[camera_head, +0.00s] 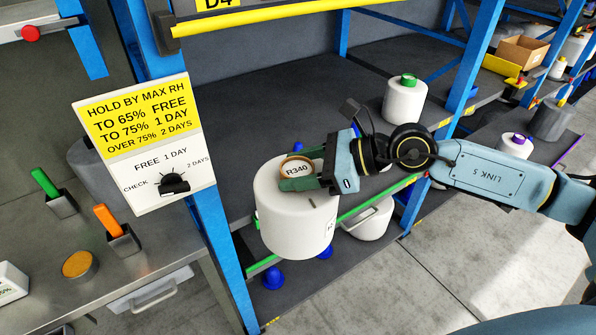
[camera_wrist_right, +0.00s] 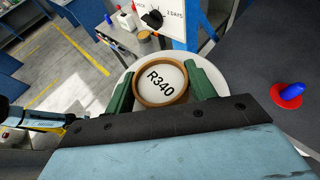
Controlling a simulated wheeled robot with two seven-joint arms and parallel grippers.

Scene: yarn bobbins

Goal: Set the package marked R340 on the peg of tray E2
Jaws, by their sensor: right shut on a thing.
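The package marked R340 (camera_head: 292,228) is a large white bobbin with a brown ring core at its top. My right gripper (camera_head: 297,171) is shut on this core from above and holds the package upright in front of the shelf edge. In the right wrist view the R340 core (camera_wrist_right: 161,82) sits between the two green fingers. A blue peg (camera_head: 297,147) stands bare on the shelf behind the package; a blue peg with a red base (camera_wrist_right: 291,91) shows in the right wrist view. I see no E2 label. My left gripper is not in view.
Bare blue pegs (camera_head: 272,278) stand on the lower shelf. A white bobbin with a green top (camera_head: 404,98) stands at the shelf's back right. A blue upright (camera_head: 212,235) and a humidity sign (camera_head: 137,112) are to the left. The shelf's middle (camera_head: 270,100) is clear.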

